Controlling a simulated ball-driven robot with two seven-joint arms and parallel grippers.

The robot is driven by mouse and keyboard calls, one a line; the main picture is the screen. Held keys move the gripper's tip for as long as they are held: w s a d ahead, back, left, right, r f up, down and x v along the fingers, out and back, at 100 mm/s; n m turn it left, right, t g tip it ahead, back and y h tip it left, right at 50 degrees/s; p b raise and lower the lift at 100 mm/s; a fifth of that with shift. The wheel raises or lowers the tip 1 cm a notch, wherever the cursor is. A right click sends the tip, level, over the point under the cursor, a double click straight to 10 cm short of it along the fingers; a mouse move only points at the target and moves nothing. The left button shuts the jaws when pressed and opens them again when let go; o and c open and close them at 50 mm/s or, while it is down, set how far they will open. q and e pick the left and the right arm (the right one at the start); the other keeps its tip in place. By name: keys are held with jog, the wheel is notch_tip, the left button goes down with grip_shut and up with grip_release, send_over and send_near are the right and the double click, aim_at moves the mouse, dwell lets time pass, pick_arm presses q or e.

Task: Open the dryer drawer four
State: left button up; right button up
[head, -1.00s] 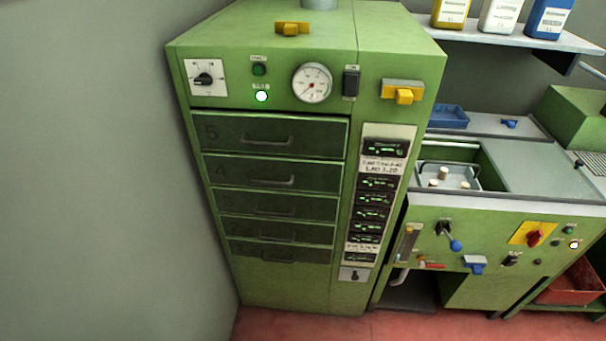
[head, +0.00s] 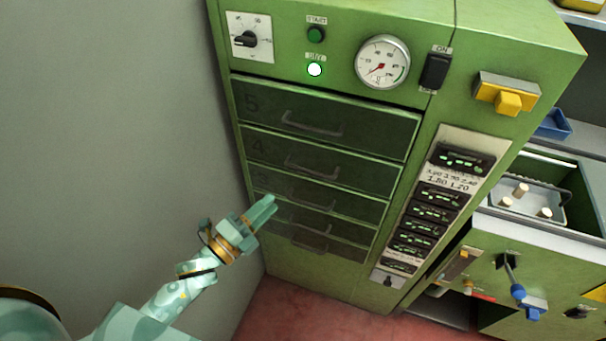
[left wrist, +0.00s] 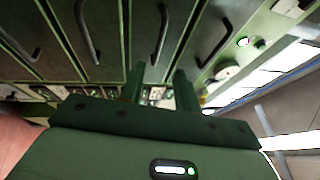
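Drawer four (head: 270,152) is the dark green front marked 4, second from the top of the green dryer cabinet. It looks shut, flush with its neighbours. Its bar handle (head: 312,170) is uncovered. My left gripper (head: 266,207) is in front of the lower drawers, below and left of that handle and apart from it. In the left wrist view two fingers of my left gripper (left wrist: 160,84) stand apart with nothing between them. Several drawer handles show beyond them; the one above the fingers seems to be drawer four's handle (left wrist: 163,35). My right gripper is not in view.
Drawer five (head: 350,115) is just above, drawer three (head: 345,203) just below, both shut. A grey wall (head: 120,110) stands close on the left. A basin with corks (head: 520,190) is at right.

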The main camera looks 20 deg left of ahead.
pick_arm(q)
jog(key=x, duration=1.1)
jog(key=shift+f, duration=0.15)
grip_shut()
